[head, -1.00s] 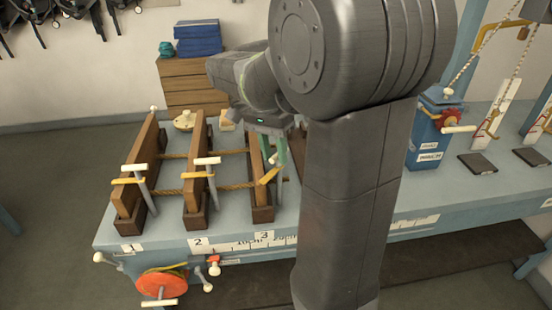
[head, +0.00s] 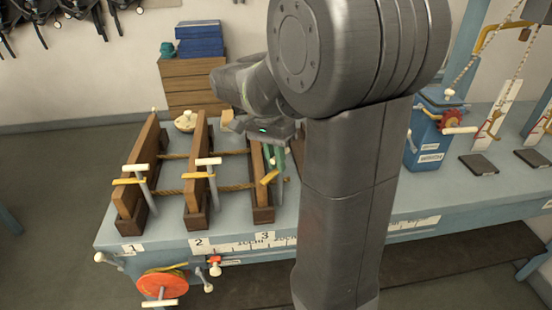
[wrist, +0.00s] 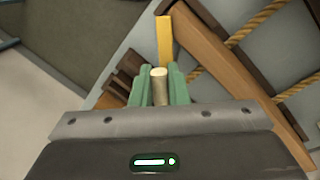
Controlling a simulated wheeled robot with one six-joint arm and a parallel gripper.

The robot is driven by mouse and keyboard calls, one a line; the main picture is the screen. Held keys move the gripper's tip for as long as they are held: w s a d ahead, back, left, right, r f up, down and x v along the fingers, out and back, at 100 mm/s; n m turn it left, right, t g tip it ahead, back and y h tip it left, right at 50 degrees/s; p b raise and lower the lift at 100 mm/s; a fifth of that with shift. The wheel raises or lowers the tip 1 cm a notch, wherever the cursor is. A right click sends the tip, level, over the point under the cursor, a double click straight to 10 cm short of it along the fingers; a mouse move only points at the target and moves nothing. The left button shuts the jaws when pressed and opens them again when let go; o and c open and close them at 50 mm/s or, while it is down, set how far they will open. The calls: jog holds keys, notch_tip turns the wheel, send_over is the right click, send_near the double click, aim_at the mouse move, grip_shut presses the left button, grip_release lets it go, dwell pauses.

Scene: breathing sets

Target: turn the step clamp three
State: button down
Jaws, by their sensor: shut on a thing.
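Step clamp three stands at the third wooden board (head: 257,178), above the label 3 (head: 265,236). In the wrist view, my gripper (wrist: 160,88) is shut on the clamp's pale handle (wrist: 159,74), whose round end shows between the fingers.
Clamp one (head: 139,168) and clamp two (head: 208,162) stand to the left with pale cross handles. Ropes (head: 235,187) run between the boards. A blue box (head: 429,130) with a red wheel stands right of my arm. An orange wheel (head: 160,282) hangs at the bench front.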

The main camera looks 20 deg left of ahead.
jog(key=shift+r+m, duration=0.1)
jog(key=shift+m, duration=0.2)
jog(key=m+p, duration=0.1)
jog(key=m, duration=0.1)
jog(key=m+p, duration=0.1)
jog(key=shift+w+a+r+m+g+p, duration=0.1)
jog(key=shift+w+a+m+g+p, duration=0.05)
jog(key=shift+a+m+g+p, duration=0.2)
jog(key=m, duration=0.1)
jog(key=m+p, duration=0.1)
jog(key=m, duration=0.1)
jog(key=m+y+p, duration=0.1)
jog(key=shift+w+a+m+g, duration=0.15)
jog(key=shift+w+m+g, duration=0.1)
jog(key=shift+m+g, duration=0.1)
jog(key=c, duration=1.5)
grip_release()
jog(key=r, duration=0.4)
jog(key=w+a+r, duration=0.1)
jog(key=r, duration=0.4)
jog(key=w+r, duration=0.1)
jog(key=r, duration=0.3)
jog(key=shift+w+a+r, duration=0.15)
